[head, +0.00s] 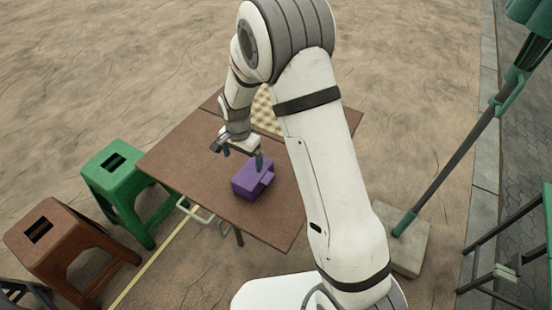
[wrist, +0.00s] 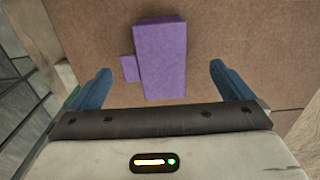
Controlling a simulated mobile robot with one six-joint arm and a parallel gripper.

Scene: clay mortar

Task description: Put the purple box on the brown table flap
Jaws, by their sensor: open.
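The purple box (head: 250,180) lies on the brown table top (head: 185,150), near its front edge. It is a long block with a smaller block on one side. In the wrist view the purple box (wrist: 160,60) shows between the two blue fingers, with brown surface around it. My gripper (head: 243,156) is open and empty, above and just behind the box in the head view. In the wrist view the fingers (wrist: 160,72) stand apart on either side of the box, not touching it.
A checkered board (head: 265,108) lies at the table's back, partly hidden by my arm. A green stool (head: 115,170) and a brown stool (head: 55,235) stand to the left. A pole in a pale base (head: 405,245) stands to the right. The table's left part is bare.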

